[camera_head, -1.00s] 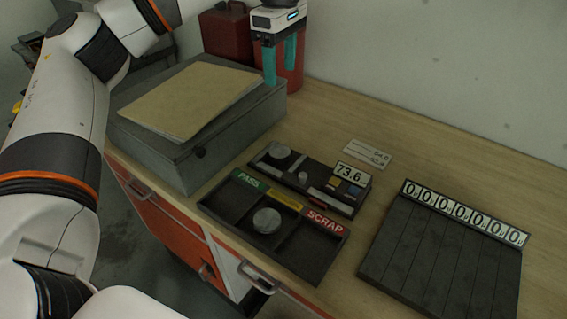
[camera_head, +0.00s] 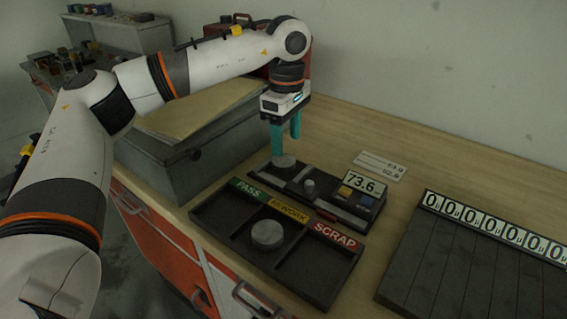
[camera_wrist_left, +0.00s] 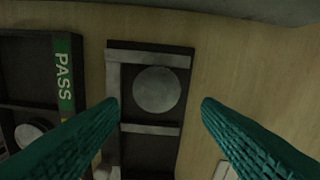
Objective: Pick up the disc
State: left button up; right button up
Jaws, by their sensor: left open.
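A grey round disc (camera_head: 284,161) sits on the left end of the dark gauge block (camera_head: 330,205); it also shows in the left wrist view (camera_wrist_left: 157,89). My left gripper (camera_head: 286,154) points down over this disc with its teal fingers open. In the left wrist view the two fingertips (camera_wrist_left: 158,104) stand apart on either side of the disc, with nothing between them held. A second grey disc (camera_head: 267,234) lies in the middle compartment of the sorting tray, under the REWORK label. My right gripper is out of view.
The black sorting tray (camera_head: 208,218) has PASS, REWORK and SCRAP labels. The gauge display (camera_head: 362,184) reads 73.6. A grey box (camera_head: 165,170) with a folder on top stands left. A slotted dark rack (camera_head: 470,265) with a row of zeros stands right. Bare wood lies between.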

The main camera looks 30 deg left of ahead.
aim_at(284, 160)
pick_arm(q)
jog(key=f, duration=0.5)
jog(key=shift+s+a+f+p, duration=0.1)
jog(key=shift+s+a+p, duration=0.1)
jog(key=shift+p, duration=0.1)
jog(key=shift+c, duration=0.2)
jog(key=c, duration=1.1)
